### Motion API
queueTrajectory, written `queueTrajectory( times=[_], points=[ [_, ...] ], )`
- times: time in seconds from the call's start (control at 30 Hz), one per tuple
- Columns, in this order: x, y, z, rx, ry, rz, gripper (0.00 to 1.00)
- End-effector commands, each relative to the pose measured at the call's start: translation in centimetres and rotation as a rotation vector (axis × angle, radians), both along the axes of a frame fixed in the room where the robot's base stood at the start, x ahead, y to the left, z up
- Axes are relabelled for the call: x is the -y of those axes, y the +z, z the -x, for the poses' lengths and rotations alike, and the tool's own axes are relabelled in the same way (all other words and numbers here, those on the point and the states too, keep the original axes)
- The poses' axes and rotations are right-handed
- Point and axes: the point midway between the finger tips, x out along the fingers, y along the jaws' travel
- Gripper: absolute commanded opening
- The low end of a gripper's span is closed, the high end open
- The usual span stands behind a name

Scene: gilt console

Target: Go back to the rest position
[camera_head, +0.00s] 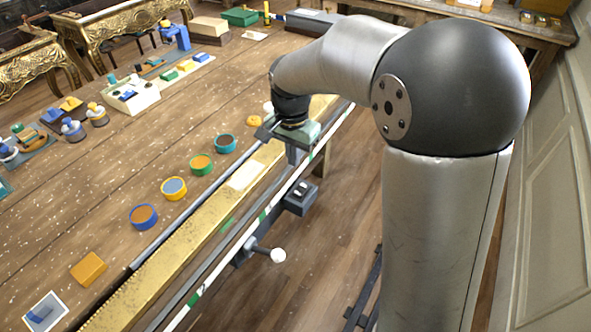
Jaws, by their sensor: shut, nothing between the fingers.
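My gripper (293,158) hangs at the end of my arm, over the gilt front edge of the long wooden table (130,170). It points down, and its fingers are small and partly hidden by its own body. It is shut with nothing held. A row of round cups lies to its left: a teal one (225,144), a green one (201,165), a yellow one (174,189) and a blue one (144,217). A small orange piece (254,121) lies close to its left. My gripper appears apart from all of these.
An orange block (89,269) and a framed card (44,313) lie at the near left. A cream tray (145,101) and several small items stand farther back. A rail with a white-knobbed lever (277,255) runs along the table front. Bare floor (330,235) lies right of it.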

Motion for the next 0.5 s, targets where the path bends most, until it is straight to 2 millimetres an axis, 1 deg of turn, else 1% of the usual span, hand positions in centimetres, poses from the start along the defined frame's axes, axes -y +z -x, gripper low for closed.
queueTrajectory(
  times=[0.1,0.2,0.5],
  points=[
    [-0.2,1.2,0.2,0.002,0.001,-0.001,0.00],
    [-0.2,1.7,0.3,0.000,0.001,0.000,0.00],
    [-0.2,1.9,0.3,0.000,0.000,0.000,0.00]
  ],
)
